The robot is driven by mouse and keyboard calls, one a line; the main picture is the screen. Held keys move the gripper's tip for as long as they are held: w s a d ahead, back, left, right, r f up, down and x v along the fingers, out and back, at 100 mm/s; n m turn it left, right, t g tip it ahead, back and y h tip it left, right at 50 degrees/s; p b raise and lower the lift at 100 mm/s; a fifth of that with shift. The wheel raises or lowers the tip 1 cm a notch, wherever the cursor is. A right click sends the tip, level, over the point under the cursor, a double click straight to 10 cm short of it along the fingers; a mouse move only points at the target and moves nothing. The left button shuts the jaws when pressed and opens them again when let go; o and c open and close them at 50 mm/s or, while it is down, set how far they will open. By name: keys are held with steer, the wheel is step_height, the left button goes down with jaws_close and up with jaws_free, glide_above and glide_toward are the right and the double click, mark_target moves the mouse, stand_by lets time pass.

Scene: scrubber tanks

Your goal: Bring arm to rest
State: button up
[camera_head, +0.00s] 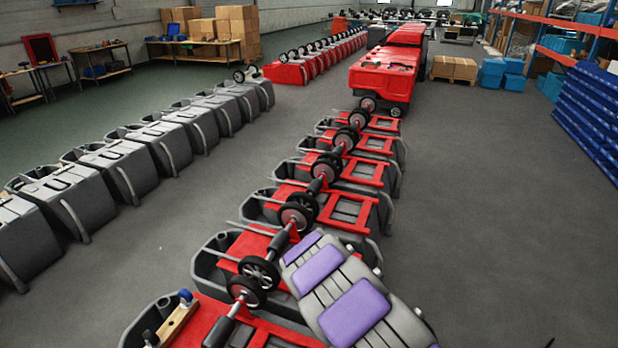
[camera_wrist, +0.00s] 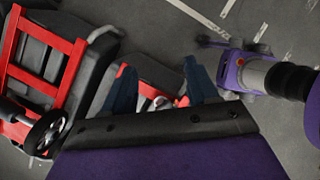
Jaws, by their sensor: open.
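My gripper (camera_wrist: 162,84) shows in the wrist view, with two dark blue fingers spread apart and nothing held between them. Behind the fingers is a scrubber tank with a red frame (camera_wrist: 147,88); I cannot tell how far it is from the fingertips. A purple and grey part of my own body fills the lower middle of the head view, over the near end of the tank row. The gripper's fingers do not show in the head view.
Grey tanks with red frames and black wheels (camera_head: 367,173) run in a row from the front. Another row of grey tanks (camera_head: 117,165) stands on the left. Red machines (camera_head: 384,75) stand beyond. Blue racks (camera_head: 590,110) line the right. Grey floor (camera_head: 480,200) is clear at right.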

steer(key=s+d+r+m+g+b, duration=0.1)
steer(key=s+d+r+m, duration=0.4)
steer(key=r, duration=0.4)
steer(key=s+d+r+m+b, duration=0.2)
steer(key=s+d+r+m, duration=0.1)
steer(key=s+r+m, duration=0.45)
steer(key=s+a+r+m+y+b, duration=0.1)
steer(key=s+a+r+m+y, duration=0.1)
steer(key=s, duration=1)
steer(key=s+a+r+m+g+y+b, duration=0.1)
steer(key=s+a+m, duration=0.4)
steer(key=s, duration=0.8)
step_height(320, 180, up, 2)
steer(key=shift+r+m+y+b, duration=0.25)
steer(key=shift+m+y+b, duration=0.25)
steer(key=shift+m+y, duration=0.55)
